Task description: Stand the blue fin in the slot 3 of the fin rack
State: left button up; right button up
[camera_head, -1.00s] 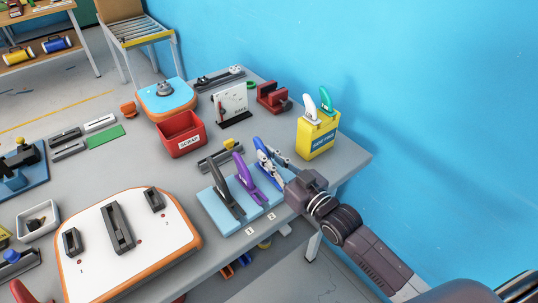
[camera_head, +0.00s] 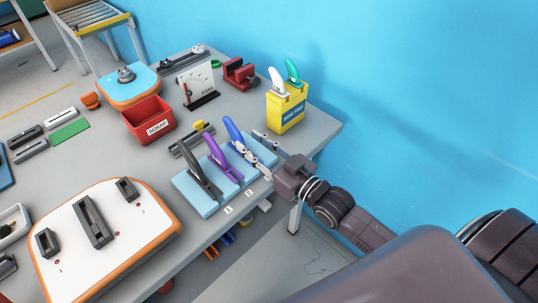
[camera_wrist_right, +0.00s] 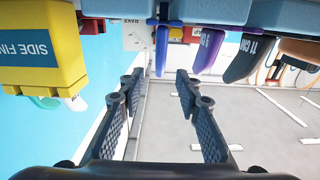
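The blue fin (camera_head: 233,131) stands, leaning, in the light-blue fin rack (camera_head: 197,205) at the position nearest my right gripper, beside the purple fin (camera_head: 216,151) and the dark grey fin (camera_head: 200,176). Number labels run along the rack's front; its foot is partly hidden by my fingers. My right gripper (camera_head: 261,151) is open beside the blue fin. In the right wrist view the fingers (camera_wrist_right: 158,90) are wide apart with nothing between them, and the blue fin (camera_wrist_right: 162,46) shows beyond their tips. My left gripper is not in view.
A yellow side-fin box (camera_head: 287,112) with white and green fins stands behind the rack. A red scrap bin (camera_head: 149,123) and a grey bar with a yellow knob (camera_head: 184,143) are also near. A white, orange-edged board (camera_head: 140,228) lies at the left. The blue wall is close on the right.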

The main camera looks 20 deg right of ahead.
jog(key=v, duration=0.7)
jog(key=shift+s+r, duration=0.1)
dwell(0.5)
